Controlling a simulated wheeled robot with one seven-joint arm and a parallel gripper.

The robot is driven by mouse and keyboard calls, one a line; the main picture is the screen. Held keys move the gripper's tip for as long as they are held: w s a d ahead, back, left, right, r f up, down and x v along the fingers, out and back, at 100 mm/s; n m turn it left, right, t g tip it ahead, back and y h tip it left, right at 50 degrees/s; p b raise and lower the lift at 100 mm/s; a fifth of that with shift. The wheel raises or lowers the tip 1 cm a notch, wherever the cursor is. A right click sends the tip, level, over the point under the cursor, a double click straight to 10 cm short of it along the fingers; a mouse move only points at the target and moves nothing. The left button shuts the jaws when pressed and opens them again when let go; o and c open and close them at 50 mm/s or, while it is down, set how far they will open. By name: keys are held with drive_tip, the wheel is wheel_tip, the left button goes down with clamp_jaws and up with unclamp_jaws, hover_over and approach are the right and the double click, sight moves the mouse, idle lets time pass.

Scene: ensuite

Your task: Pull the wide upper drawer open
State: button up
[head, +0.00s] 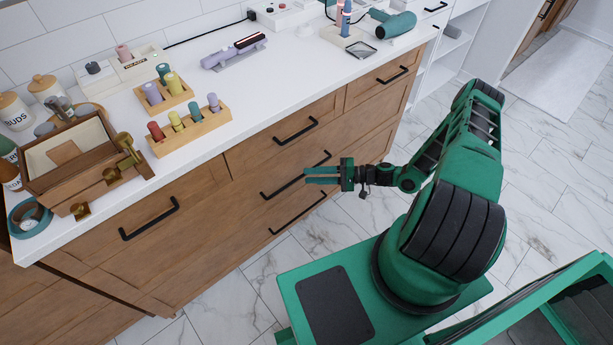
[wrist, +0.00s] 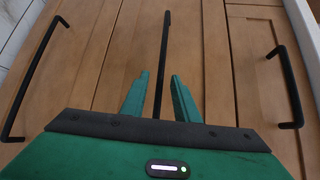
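The wide upper drawer (head: 245,207) is a wooden front below the top row of smaller drawers and looks closed. Its long black bar handle (head: 282,184) slants across the front. My gripper (head: 308,175) is open at the right part of this handle. In the wrist view, the handle (wrist: 166,45) runs upright between my two green fingers (wrist: 160,92), with a gap visible on both sides. The fingertips lie one on each side of the bar. I cannot tell how deep the bar sits between them. The drawer front (wrist: 205,50) shows behind.
Another handle (head: 297,217) is below, and a top-row handle (head: 296,130) is above. The white counter (head: 285,75) carries a wooden box (head: 75,165), peg racks (head: 190,133) and a hair dryer (head: 395,24). Marble floor (head: 240,310) is clear before the cabinet.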

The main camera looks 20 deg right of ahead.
drive_tip(key=shift+x, duration=1.2)
clamp_jaws()
drive_tip(key=s+d, duration=0.4)
drive_tip(key=s, duration=0.9)
drive_tip(key=s+d, duration=0.4)
drive_tip(key=s, duration=0.9)
drive_tip(key=shift+s+d, duration=0.15)
drive_tip(key=shift+s, duration=0.05)
